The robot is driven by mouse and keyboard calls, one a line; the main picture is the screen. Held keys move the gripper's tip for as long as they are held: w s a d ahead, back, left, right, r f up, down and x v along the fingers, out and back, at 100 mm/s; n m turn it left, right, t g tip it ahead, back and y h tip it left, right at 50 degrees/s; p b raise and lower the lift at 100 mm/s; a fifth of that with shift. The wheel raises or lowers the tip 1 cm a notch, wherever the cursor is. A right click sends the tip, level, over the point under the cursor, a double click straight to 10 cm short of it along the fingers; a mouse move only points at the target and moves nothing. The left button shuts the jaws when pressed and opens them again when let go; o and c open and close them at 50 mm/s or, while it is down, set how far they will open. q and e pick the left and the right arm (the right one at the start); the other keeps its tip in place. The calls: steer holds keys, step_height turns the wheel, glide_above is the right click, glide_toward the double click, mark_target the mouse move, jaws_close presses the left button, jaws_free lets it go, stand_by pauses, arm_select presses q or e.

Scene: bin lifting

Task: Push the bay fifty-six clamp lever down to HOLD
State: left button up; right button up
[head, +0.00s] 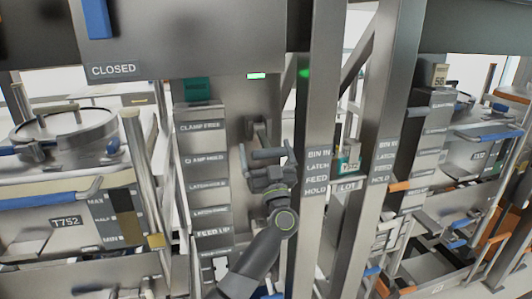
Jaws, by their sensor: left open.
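A grey metal post panel (222,110) in the middle carries labels, among them CLAMP FREE (199,126) and a lower one that seems to read CLAMP HOLD (204,160). A grey lever-like part (258,131) stands out from this panel, right of the labels; its handle is partly hidden behind my gripper. My left gripper (262,164) is open in front of the panel, just below and over that part. I cannot tell whether it touches it. The teal plate (197,89) above the labels is not readable. My right gripper is not in view.
A bin (65,140) with a round lid and a T752 label stands at left. Upright beams (320,110) with BIN IN, LATCH, FEED and HOLD labels stand close at right. A small number plate (440,73) tops a farther panel. An overhead box (190,38) reads CLOSED.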

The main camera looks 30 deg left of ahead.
arm_select(q)
steer(key=b+v, duration=0.5)
steer(key=v, duration=1.2)
steer(key=shift+s+d+f, duration=0.1)
steer(key=shift+d+f, duration=0.05)
